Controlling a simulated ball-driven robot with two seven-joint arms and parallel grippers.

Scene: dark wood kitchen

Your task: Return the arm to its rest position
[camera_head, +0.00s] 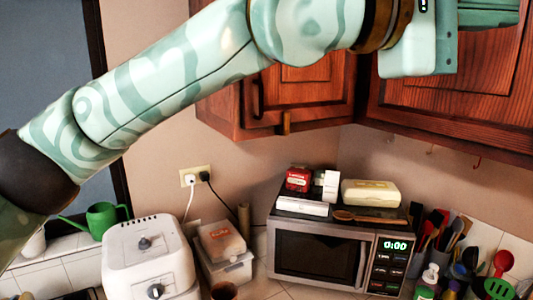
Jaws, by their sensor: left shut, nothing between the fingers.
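My left arm (170,88), pale mint with wavy green bands, comes in from the left and reaches up across the picture to the upper right. My left gripper (488,14) is at the top right edge, in front of the dark wood wall cabinets (470,110). It is shut and holds nothing. The top edge cuts off part of it. My right gripper is not in view.
Below the arm, a microwave (322,252) stands on the counter with boxes and a wooden spoon on top. A white appliance (150,258), a green watering can (102,218) and a lidded container (222,245) stand left. Utensils (502,263) stand right.

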